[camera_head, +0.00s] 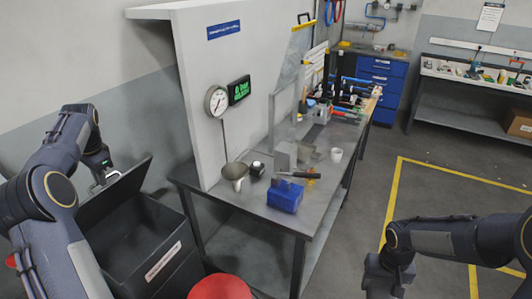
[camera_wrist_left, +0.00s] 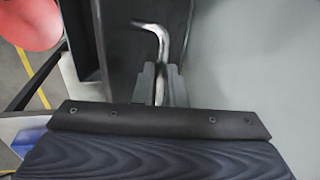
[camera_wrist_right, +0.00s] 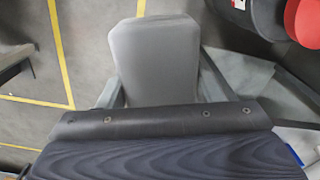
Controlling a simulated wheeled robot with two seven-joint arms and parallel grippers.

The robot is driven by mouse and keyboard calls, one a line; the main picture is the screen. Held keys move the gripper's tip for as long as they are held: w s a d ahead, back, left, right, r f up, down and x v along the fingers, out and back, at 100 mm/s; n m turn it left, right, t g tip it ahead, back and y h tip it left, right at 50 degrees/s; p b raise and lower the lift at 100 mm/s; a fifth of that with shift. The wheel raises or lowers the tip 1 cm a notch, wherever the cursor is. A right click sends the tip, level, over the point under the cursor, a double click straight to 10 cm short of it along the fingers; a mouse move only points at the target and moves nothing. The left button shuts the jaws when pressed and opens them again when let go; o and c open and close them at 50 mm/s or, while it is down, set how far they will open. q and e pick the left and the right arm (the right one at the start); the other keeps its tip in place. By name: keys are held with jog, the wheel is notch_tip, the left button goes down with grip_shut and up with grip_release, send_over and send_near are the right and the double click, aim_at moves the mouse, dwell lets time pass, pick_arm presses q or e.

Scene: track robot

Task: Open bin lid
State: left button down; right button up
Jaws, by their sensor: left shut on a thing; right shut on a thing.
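The dark grey bin (camera_head: 170,263) stands at the lower left in the head view, with a white label on its front. Its lid (camera_head: 122,193) is raised and tilted, and the dark inside of the bin shows. My left gripper (camera_head: 104,178) is at the lid's outer side. In the left wrist view its fingers (camera_wrist_left: 160,85) are shut on the bent metal lid handle (camera_wrist_left: 153,32). My right gripper (camera_wrist_right: 158,85) is shut on a grey rounded block (camera_wrist_right: 155,55), apart from the bin; in the head view its lower end is cut off.
A workbench (camera_head: 262,212) with a blue bin (camera_head: 285,196), a funnel (camera_head: 235,172) and a white cup (camera_head: 336,155) stands right of the bin. A red round thing (camera_head: 220,288) stands between them at the bottom. The floor at right, with yellow lines, is clear.

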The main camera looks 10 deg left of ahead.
pick_arm(q)
jog(key=shift+w+a, duration=0.2)
jog(key=shift+a, duration=0.65)
jog(key=shift+w+a, duration=0.15)
jog(key=shift+a, duration=0.7)
jog(key=shift+w+a, duration=0.2)
jog(key=shift+a, duration=0.65)
jog(key=shift+r, duration=0.1)
jog(key=c, duration=1.9)
grip_release()
jog(key=o, duration=0.4)
jog(key=shift+w+a+f, duration=0.15)
jog(key=shift+a+f, duration=0.05)
jog(key=shift+a, duration=0.3)
pick_arm(e)
jog(key=shift+w+a, duration=0.15)
jog(key=shift+a, duration=0.3)
jog(key=shift+d+r, duration=0.1)
jog(key=shift+d, duration=0.15)
pick_arm(q)
jog(key=shift+d+r, duration=0.3)
jog(key=shift+d, duration=0.05)
pick_arm(e)
jog(key=shift+a, duration=0.1)
